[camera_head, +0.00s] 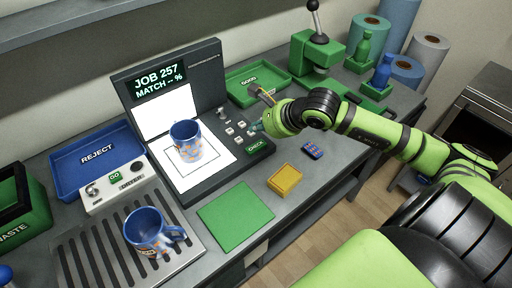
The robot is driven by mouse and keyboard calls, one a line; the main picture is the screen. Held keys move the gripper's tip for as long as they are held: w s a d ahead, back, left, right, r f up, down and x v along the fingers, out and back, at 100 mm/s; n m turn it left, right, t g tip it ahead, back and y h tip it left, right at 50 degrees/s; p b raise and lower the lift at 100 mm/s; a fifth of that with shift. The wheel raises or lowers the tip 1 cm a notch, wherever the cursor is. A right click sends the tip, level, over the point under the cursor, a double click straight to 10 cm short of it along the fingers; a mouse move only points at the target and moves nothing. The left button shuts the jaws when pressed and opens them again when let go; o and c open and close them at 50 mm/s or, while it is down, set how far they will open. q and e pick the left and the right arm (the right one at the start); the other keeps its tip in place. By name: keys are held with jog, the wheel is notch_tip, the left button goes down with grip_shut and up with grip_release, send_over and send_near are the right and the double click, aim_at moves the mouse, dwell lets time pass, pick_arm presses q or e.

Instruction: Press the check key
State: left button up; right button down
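The green check key (257,147) is at the front right corner of the dark inspection station (188,188). The station's screen (160,82) reads "JOB 257" and "MATCH -- %". A blue mug with an orange and light pattern (186,141) stands upright on the station's white pad. My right gripper (257,126) comes in from the right and hangs just behind and above the check key, near small grey keys (239,125). Its fingertips look apart from the check key. They are too small to tell open from shut. My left gripper is out of view.
Another blue patterned mug (146,231) stands on a slatted tray (95,259).

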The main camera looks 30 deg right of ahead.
aim_at(258, 148)
notch_tip(258, 148, down, 4)
jog(key=b, duration=0.2)
jog(key=shift+b, duration=0.4)
jog(key=shift+f, duration=0.2)
jog(key=shift+b, duration=0.3)
dwell(0.5)
jog(key=shift+f+b, duration=0.45)
jog(key=shift+b, duration=0.25)
jog(key=shift+f+b, duration=0.45)
jog(key=shift+b, duration=0.15)
dwell(0.6)
jog(key=shift+r, duration=0.9)
